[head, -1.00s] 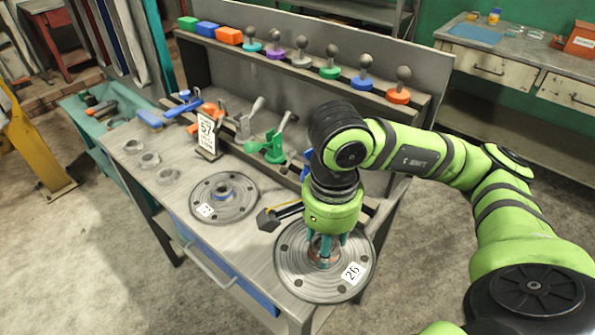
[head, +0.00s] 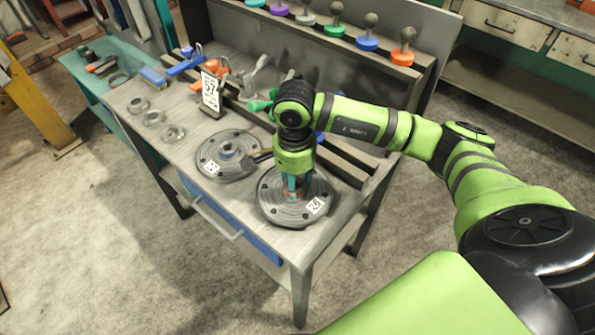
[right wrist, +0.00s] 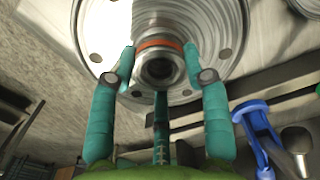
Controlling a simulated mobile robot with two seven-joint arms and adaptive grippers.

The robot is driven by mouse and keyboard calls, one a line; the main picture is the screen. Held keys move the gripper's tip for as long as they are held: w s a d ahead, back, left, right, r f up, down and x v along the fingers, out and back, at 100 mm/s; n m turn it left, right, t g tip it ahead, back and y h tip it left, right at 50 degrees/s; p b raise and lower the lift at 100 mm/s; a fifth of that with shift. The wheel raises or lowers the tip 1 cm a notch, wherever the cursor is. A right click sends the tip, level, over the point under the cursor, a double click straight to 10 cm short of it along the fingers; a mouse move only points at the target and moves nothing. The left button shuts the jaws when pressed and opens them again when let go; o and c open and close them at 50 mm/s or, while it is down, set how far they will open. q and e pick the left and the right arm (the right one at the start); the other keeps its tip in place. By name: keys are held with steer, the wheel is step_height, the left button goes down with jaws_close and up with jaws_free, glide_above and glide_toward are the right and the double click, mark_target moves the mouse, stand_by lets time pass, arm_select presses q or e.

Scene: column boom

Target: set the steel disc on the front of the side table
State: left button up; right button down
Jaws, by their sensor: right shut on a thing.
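A round grey steel disc (head: 272,207) with a label reading 26 and a ring of holes is at the front right of the wooden-topped bench (head: 243,228). My right gripper (head: 294,190) comes down on it from above. In the right wrist view its teal fingers are closed around the disc's central hub (right wrist: 160,68), which has an orange ring. I cannot tell whether the disc touches the bench top or is slightly above it. A second labelled disc (head: 229,170) lies just left of it. My left gripper is not in view. I cannot tell which surface is the side table.
Several small metal rings (head: 154,118) lie on the bench's left part. A number sign (head: 211,92), clamps (head: 183,66) and a rack of coloured knobs (head: 367,38) stand behind. A low teal stand (head: 88,66) adjoins at left. A drawer bench (head: 500,22) is at the back right. Floor in front is clear.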

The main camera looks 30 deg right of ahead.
steer(key=shift+f+p, duration=0.3)
steer(key=shift+f, duration=0.5)
steer(key=shift+w+f, duration=0.1)
steer(key=shift+f, duration=0.05)
steer(key=shift+f, duration=0.15)
steer(key=c, duration=0.6)
jaws_free()
steer(key=shift+f, duration=0.1)
